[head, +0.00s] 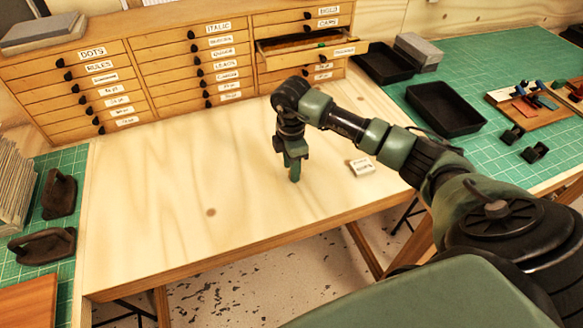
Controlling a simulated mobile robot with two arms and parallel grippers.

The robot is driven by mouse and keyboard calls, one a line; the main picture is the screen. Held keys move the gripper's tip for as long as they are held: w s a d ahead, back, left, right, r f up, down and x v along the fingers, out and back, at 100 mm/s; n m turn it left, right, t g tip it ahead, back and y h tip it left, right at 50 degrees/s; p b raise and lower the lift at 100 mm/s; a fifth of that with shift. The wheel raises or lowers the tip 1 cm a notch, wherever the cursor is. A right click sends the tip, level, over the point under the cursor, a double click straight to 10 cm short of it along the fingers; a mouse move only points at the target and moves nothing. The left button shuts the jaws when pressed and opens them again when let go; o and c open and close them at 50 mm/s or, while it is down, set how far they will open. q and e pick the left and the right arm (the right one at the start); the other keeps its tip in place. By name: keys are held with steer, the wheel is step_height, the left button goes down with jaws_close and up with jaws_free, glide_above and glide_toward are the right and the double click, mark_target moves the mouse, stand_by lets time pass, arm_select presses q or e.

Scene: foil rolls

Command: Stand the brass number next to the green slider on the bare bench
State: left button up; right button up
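My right gripper (294,168) points down over the middle of the bare wooden bench (160,200), with its tips at or just above the wood. A narrow green upright shape shows at its tips. I cannot tell whether this is the green slider or the fingers themselves, nor whether the fingers are open. I cannot make out a brass number anywhere. A drawer (312,54) in the right column of the cabinet is pulled out, with a tiny green spot near its front edge. My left gripper is out of view.
A small white labelled block (362,166) lies right of my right gripper. The drawer cabinet (140,50) lines the back. Black trays (445,108) sit on the green mat at the right. Dark irons (42,245) stand at the left. The bench's left half is clear.

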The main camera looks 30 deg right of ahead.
step_height(320, 180, up, 12)
steer(key=b, duration=0.3)
steer(key=shift+f+b, duration=0.2)
steer(key=shift+b, duration=0.15)
